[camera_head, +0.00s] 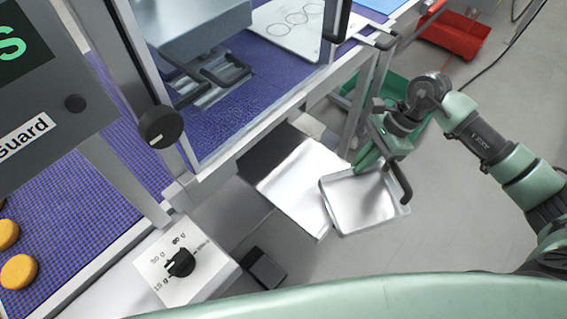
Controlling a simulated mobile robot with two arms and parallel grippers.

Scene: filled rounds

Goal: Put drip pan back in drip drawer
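The drip pan (362,204) is a shallow, shiny metal tray with a raised rim. It is right of the pulled-out drip drawer (291,188), a flat metal tray under the machine, and its left edge overlaps the drawer's right edge in the picture. My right gripper (374,160) is at the pan's far rim and appears shut on it; the exact contact is partly hidden by the fingers. A dark bar (398,181) runs along the pan's right side. The pan looks slightly tilted. My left gripper is out of view.
The machine's frame and clear panel stand above the drawer, with a blue belt (228,118) behind. A knob box (185,262) is at the lower left. A green crate (398,95) and a red bin (455,35) stand behind on the floor. Floor at the right is clear.

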